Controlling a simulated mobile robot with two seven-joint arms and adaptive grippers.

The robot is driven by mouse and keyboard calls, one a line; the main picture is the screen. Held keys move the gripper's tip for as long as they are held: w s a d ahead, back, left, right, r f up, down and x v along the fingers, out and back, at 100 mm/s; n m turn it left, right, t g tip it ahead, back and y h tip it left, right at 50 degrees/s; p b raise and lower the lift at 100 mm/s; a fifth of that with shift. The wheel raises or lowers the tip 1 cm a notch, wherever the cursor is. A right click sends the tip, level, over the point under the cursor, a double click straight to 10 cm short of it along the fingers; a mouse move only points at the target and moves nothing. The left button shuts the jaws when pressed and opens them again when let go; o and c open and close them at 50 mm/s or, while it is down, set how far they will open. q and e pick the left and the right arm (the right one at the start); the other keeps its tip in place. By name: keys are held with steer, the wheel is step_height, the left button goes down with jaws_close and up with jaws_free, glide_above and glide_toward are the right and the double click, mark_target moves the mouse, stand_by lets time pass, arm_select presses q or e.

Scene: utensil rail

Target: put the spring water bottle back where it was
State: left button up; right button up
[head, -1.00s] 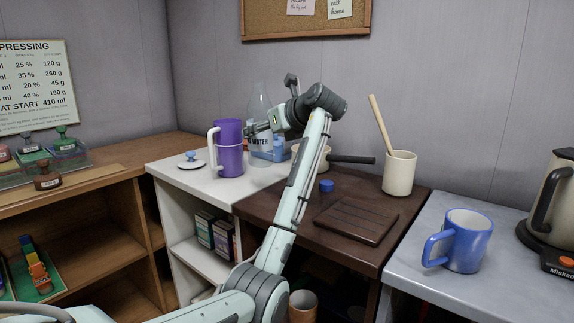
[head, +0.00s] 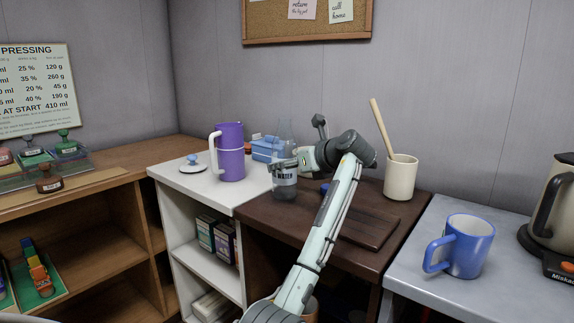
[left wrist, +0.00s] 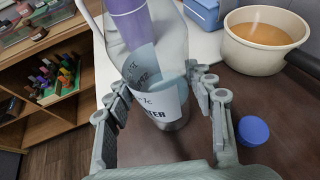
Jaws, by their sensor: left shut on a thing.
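The clear spring water bottle (head: 285,183) has a white WATER label and a see-through neck. It stands upright near the seam between the white cabinet top and the dark brown counter. I cannot tell whether its base touches the surface. My left gripper (head: 292,164) is shut around its body. In the left wrist view the fingers (left wrist: 160,90) are on both sides of the bottle (left wrist: 168,107), and the purple jug shows behind its clear wall. A loose blue cap (left wrist: 253,131) lies on the dark counter. My right gripper is not in view.
The purple jug (head: 231,155) and a white lid with a blue knob (head: 193,164) stand on the white top (head: 205,184). A blue box (head: 265,149) is behind the bottle. A cream pan (left wrist: 262,57) and a cream crock (head: 400,178) are on the dark counter.

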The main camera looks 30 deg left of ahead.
arm_select(q)
steer(key=shift+f, duration=0.1)
steer(key=o, duration=1.7)
steer(key=shift+c, duration=0.2)
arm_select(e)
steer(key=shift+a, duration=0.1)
arm_select(q)
steer(key=shift+d+r, duration=0.15)
steer(key=shift+r, duration=0.05)
steer(key=v, duration=1.1)
steer(key=shift+d+r, duration=0.15)
steer(key=shift+d, duration=0.15)
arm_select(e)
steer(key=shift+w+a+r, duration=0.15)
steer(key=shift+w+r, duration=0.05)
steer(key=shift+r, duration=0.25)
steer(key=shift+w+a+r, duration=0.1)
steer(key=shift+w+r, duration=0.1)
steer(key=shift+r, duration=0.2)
arm_select(q)
steer(key=shift+s, duration=0.1)
